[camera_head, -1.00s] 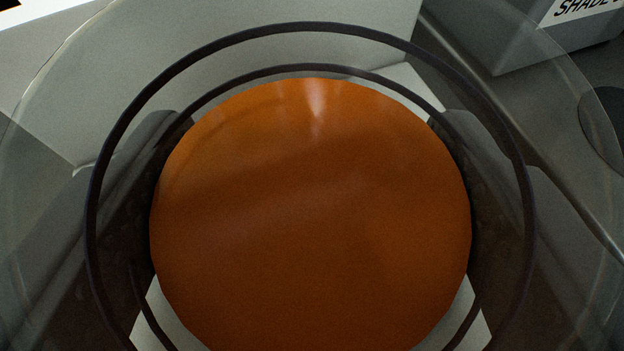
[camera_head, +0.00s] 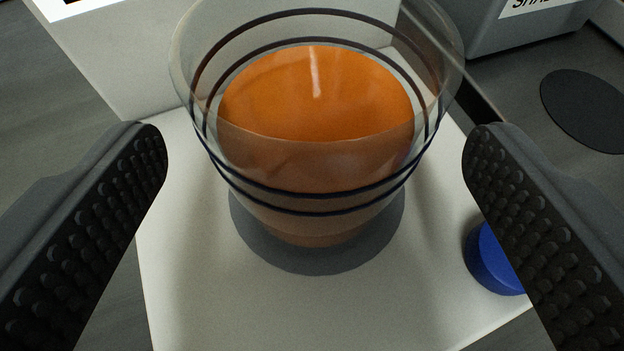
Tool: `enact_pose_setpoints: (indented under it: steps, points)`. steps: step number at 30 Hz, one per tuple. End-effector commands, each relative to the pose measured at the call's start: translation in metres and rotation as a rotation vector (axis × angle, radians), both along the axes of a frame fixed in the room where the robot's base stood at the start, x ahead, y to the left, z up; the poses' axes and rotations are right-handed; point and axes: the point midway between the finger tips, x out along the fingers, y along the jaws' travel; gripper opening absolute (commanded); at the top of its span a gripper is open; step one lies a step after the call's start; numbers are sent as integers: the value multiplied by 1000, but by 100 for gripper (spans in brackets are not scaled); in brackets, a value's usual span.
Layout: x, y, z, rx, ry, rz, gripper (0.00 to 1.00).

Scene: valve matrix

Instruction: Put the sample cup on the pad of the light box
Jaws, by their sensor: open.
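The sample cup (camera_head: 315,185) is clear with dark ring lines and holds orange liquid. It stands upright on a dark grey round pad (camera_head: 300,258) on the white top of the light box (camera_head: 190,290). The cup hides most of the pad; its front and side edges show. My gripper (camera_head: 316,150) is open, with one dark studded finger on each side of the cup. Clear gaps show between both fingers and the cup.
A blue round knob or button (camera_head: 490,262) sits on the white surface at right, partly behind my right finger. A white wall stands behind the cup. A grey labelled box (camera_head: 520,35) and a dark round disc (camera_head: 585,110) are at right.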

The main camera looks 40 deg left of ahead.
Motion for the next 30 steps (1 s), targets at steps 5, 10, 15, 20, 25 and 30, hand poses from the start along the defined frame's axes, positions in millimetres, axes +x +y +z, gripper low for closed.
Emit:
enact_pose_setpoints:
  steps: [5,10,15,20,25,30]
  points:
    - [-21,-17,13,2,-2,-2,82]
    - [-38,-30,22,1,-3,-3,82]
    - [-49,-39,28,1,-4,-2,82]
    - [-53,-42,29,-1,-3,-3,82]
    - [-54,-43,29,0,-3,-2,82]
    - [-50,-51,41,-3,-8,-18,82]
